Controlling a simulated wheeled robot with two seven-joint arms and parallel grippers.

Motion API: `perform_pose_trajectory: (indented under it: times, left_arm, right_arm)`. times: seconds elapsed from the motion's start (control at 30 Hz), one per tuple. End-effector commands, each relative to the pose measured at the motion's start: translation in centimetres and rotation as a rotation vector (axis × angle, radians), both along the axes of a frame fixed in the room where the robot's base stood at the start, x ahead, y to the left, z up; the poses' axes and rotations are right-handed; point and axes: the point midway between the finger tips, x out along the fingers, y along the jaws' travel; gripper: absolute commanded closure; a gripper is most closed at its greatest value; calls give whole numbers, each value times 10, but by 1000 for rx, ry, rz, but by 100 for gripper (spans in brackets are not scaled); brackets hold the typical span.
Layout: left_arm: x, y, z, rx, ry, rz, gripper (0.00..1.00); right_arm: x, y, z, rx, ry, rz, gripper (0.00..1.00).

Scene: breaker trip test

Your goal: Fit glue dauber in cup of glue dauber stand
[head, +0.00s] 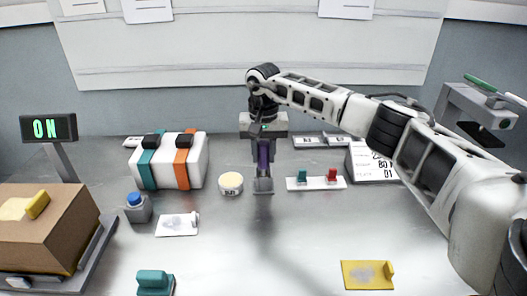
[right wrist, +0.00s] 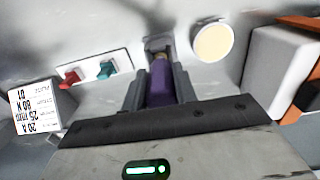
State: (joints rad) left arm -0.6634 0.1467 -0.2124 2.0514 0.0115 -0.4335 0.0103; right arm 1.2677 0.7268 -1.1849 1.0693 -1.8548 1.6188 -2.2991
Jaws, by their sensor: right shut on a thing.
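My right gripper (head: 263,165) points straight down at the table's middle and is shut on the purple glue dauber (head: 264,152). In the right wrist view the dauber (right wrist: 160,82) sits between both fingers, with a small brownish part at its far end. The small grey glue dauber stand (head: 263,186) is directly below the gripper, and its cup (right wrist: 157,43) shows just beyond the dauber's tip. The dauber looks upright and in line with the cup. I cannot tell whether its tip is inside the cup or just above it. My left gripper is not in view.
A round cream-lidded tub (head: 231,183) stands close left of the stand. A white plate with green and red switches (head: 316,183) lies close right. A white case with straps (head: 184,165) is farther left. The table in front is mostly clear, with a yellow plate (head: 367,274) front right.

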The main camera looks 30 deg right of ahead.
Motion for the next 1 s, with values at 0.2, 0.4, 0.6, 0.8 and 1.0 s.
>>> perform_pose_trajectory:
  times: [0.2,0.4,0.6,0.8,1.0]
  left_arm:
    - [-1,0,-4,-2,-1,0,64]
    - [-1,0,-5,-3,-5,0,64]
    - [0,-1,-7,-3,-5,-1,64]
    - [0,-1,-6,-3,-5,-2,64]
    - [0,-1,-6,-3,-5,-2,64]
  right_arm:
    - [0,0,-7,0,0,0,94]
    - [0,0,-12,0,0,0,94]
    - [0,0,-17,1,-1,0,94]
    - [0,0,-17,1,-1,0,46]
    - [0,0,-17,0,0,0,46]
